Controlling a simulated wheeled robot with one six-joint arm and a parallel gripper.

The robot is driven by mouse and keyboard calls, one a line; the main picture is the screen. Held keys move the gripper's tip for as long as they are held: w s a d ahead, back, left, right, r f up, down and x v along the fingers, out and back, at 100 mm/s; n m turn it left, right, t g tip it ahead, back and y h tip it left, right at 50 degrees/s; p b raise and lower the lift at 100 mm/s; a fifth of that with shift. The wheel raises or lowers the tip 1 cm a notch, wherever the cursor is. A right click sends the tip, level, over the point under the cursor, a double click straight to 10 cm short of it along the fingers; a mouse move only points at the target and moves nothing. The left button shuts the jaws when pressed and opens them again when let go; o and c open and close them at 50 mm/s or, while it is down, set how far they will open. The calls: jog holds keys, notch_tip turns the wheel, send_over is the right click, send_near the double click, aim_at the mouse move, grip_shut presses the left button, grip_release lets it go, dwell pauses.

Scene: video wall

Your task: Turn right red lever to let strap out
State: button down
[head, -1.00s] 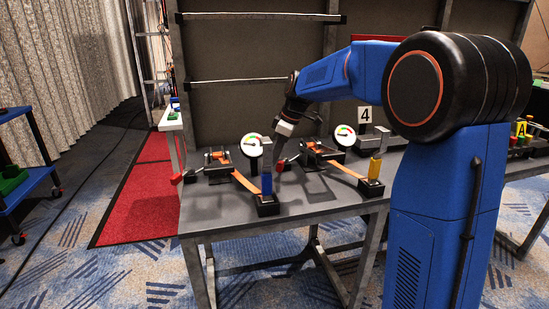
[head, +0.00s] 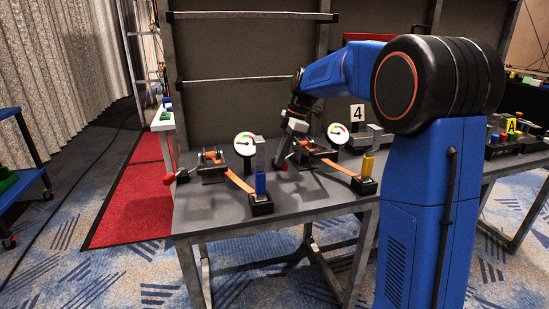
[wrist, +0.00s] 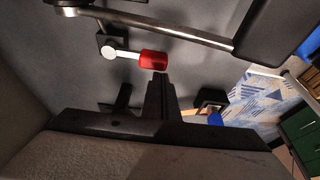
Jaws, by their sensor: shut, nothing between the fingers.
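The right red lever (head: 281,165) is a short arm with a red grip at the left of the right ratchet (head: 312,147). In the wrist view its red grip (wrist: 153,59) shows on a white metal arm just beyond my fingertips. My gripper (head: 279,157) points down beside this grip, its fingers together and empty; they also show in the wrist view (wrist: 160,80). I cannot tell whether they touch the grip. An orange strap (head: 340,168) runs from the right ratchet to a yellow post (head: 367,166). A round gauge (head: 338,134) stands behind.
The left ratchet (head: 212,163) has its own red lever (head: 168,178), orange strap, blue post (head: 260,183) and gauge (head: 244,145). A sign marked 4 (head: 357,112) stands behind the right set. The grey table (head: 215,218) is bare along its front left.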

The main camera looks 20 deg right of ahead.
jog(key=shift+d+n+g, duration=0.3)
jog(key=shift+d+n, duration=0.3)
jog(key=shift+n, duration=0.3)
jog(key=shift+s, duration=0.1)
jog(key=shift+s+d, duration=0.1)
jog(key=shift+d, duration=0.05)
jog(key=shift+s+d, duration=0.4)
jog(key=shift+d, duration=0.05)
